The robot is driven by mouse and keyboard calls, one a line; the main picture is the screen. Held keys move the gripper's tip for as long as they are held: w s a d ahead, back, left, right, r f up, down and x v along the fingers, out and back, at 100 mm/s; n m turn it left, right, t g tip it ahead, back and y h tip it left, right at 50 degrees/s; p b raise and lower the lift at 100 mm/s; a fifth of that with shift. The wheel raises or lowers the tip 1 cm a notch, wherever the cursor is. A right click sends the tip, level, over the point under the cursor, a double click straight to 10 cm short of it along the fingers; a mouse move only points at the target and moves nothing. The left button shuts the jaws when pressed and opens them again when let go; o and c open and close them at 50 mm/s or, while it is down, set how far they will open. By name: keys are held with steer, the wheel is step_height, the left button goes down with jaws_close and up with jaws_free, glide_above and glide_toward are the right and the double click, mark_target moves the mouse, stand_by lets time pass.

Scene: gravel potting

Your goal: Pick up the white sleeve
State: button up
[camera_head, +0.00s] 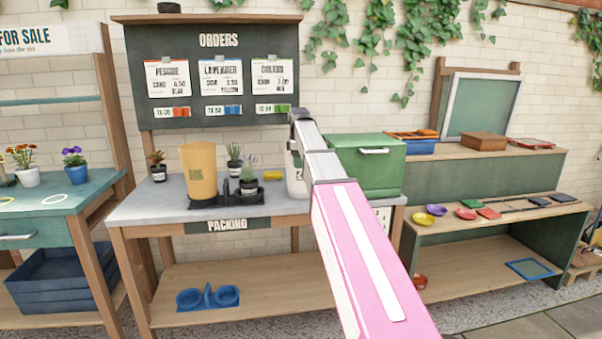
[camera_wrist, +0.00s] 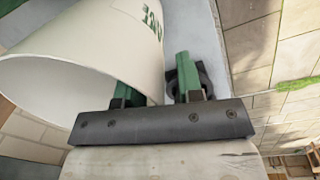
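The white sleeve (camera_head: 295,180) stands on the packing bench, partly hidden behind my arm in the head view. In the wrist view the white sleeve (camera_wrist: 85,40) fills the upper left, with green lettering on its outside and its wide mouth towards the camera. My gripper (camera_wrist: 157,75) is open, with its green fingers apart. The left finger appears to be inside the mouth and the right finger outside, with the sleeve's wall between them. A gap shows between the wall and the right finger. In the head view the fingertips are hidden.
The orders board (camera_head: 215,75) rises behind.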

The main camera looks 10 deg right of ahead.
jaws_close()
steer(key=shift+r, duration=0.15)
